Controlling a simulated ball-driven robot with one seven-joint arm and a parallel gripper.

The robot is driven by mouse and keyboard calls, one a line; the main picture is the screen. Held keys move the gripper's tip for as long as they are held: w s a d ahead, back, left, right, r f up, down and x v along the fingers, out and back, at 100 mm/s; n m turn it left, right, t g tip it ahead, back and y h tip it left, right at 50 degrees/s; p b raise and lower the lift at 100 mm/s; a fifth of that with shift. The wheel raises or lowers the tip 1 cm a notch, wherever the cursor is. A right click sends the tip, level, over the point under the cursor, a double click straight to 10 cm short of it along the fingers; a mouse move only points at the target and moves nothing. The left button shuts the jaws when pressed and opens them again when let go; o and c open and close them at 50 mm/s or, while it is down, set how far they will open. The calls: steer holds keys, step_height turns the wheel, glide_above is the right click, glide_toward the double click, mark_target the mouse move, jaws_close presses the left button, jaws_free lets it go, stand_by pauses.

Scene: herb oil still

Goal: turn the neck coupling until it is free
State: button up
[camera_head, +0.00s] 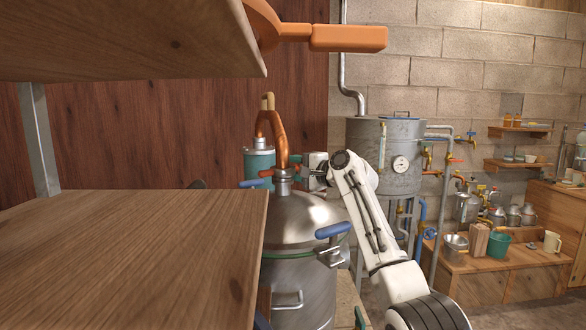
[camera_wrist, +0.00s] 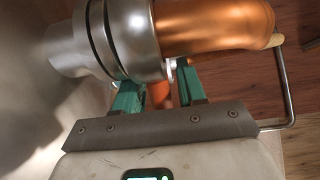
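The neck coupling (camera_head: 283,174) is a metal collar with reddish-orange handles, on top of the domed steel still (camera_head: 300,222). A copper pipe (camera_head: 278,140) rises from it and bends over. In the wrist view the grey metal collar (camera_wrist: 128,35) fills the upper middle, with the copper pipe (camera_wrist: 212,28) to its right. My gripper (camera_head: 304,168) is at the right side of the coupling. In the wrist view its two green fingers (camera_wrist: 157,88) are apart, with an orange handle part (camera_wrist: 159,95) showing between them. Gaps show beside it; the fingertips are partly hidden by the collar.
A wooden shelf board (camera_head: 130,265) fills the lower left, with another board (camera_head: 120,40) above. The still has a blue-handled clamp (camera_head: 332,231) at its right rim. A grey tank (camera_head: 402,150) with a gauge stands behind my arm. A wooden bench (camera_head: 500,263) holds pots.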

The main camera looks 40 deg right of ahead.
jaws_close()
